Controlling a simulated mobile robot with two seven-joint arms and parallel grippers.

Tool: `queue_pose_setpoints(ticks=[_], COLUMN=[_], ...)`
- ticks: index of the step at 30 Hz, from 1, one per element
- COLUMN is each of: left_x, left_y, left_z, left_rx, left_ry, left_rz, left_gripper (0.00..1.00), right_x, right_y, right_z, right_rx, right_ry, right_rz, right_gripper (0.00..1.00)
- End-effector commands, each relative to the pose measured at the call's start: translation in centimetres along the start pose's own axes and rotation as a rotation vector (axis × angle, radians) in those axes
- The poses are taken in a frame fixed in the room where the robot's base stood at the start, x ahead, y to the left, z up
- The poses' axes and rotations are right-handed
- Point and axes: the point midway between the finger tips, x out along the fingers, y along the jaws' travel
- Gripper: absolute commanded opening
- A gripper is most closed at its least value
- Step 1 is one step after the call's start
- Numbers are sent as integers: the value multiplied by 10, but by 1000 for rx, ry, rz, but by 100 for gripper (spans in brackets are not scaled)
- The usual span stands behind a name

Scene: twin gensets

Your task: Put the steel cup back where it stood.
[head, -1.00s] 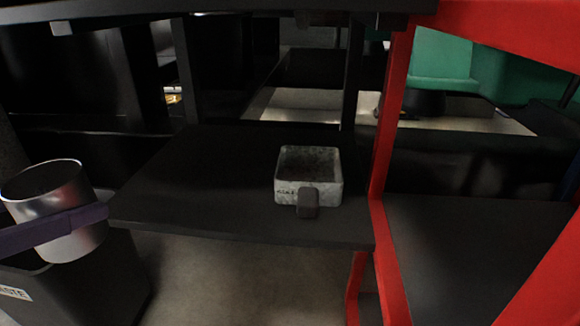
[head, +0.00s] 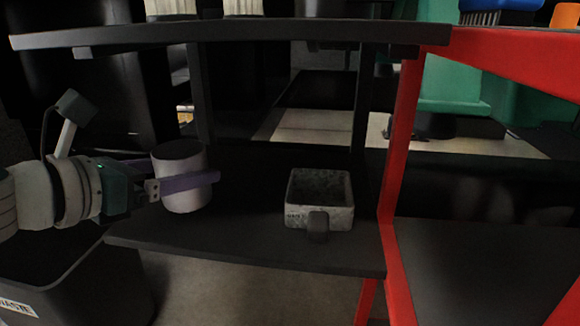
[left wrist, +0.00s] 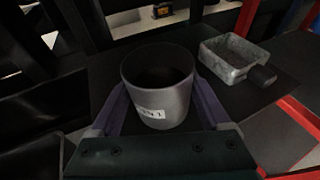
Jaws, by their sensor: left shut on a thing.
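The steel cup (head: 180,158) is a plain grey metal cylinder, upright, at the left part of the dark lower shelf (head: 250,248) in the head view. My left gripper (head: 186,176) comes in from the left, its purple fingers shut on either side of the cup. The left wrist view shows the cup (left wrist: 158,90) from above, open and dark inside, with a white label on its wall. I cannot tell whether the cup's base touches the shelf. My right gripper is not in view.
A square grey tin (head: 318,200) with a dark front tab stands to the right of the cup, apart from it. A red post (head: 400,140) bounds the shelf at right. An upper shelf (head: 230,34) runs overhead. A waste bin (head: 85,285) stands below left.

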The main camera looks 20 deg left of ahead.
Motion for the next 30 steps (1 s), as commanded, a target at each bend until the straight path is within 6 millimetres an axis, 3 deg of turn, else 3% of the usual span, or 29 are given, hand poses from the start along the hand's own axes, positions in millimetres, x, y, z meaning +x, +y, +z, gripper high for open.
queue_pose_setpoints(ticks=[4, 10, 19, 30], left_x=[21, 33, 44, 44], left_y=[0, 0, 0, 0], left_z=[8, 11, -25, -26], left_rx=[-1, 0, 0, 0], left_ry=[-6, -3, -2, -2], left_rz=[1, 0, 0, -1], left_gripper=[9, 9, 9, 9], right_x=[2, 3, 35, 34], right_y=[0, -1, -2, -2], right_z=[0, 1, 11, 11], right_rx=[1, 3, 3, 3], right_ry=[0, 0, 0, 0], right_rz=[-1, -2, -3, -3], right_gripper=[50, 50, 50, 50])
